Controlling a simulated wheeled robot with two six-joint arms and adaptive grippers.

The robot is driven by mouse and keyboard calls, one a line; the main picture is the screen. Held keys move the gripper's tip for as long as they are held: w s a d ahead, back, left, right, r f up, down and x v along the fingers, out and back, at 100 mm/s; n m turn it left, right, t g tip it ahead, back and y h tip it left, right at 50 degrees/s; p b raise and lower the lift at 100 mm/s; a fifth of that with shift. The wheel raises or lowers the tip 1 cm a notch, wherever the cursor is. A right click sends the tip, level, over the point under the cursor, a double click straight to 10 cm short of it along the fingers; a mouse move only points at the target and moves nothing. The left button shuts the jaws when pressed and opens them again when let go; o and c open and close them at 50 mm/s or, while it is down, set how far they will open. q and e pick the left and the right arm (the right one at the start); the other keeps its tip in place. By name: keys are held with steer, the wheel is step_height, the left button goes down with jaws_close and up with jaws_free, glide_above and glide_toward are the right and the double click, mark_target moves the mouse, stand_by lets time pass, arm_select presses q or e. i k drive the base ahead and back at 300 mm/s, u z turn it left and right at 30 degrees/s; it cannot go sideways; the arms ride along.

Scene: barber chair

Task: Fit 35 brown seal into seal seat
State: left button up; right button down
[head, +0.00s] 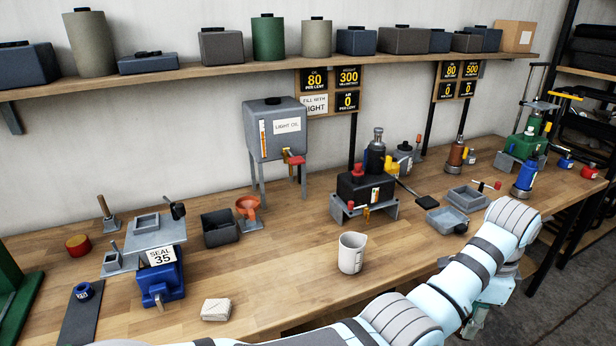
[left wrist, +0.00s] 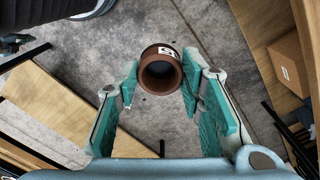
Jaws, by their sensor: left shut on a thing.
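The brown seal (left wrist: 151,54) is a short hollow ring with a partly visible white label. It shows in the left wrist view between the teal fingers of my left gripper (left wrist: 160,84), which is shut on it above the floor. In the head view my left gripper (head: 497,289) is by the table's right front edge, mostly hidden behind my arm; the seal is hidden there. My right gripper is not in view.
On the wooden table (head: 290,285), a blue ring (head: 83,291) lies on a dark mat (head: 82,318). A white jug (head: 351,253) and a folded cloth (head: 216,309) stand near the front. A black pump unit (head: 364,190) and grey trays (head: 447,220) are farther right.

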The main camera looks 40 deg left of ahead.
mark_target(151, 239)
steer(key=u, duration=2.2)
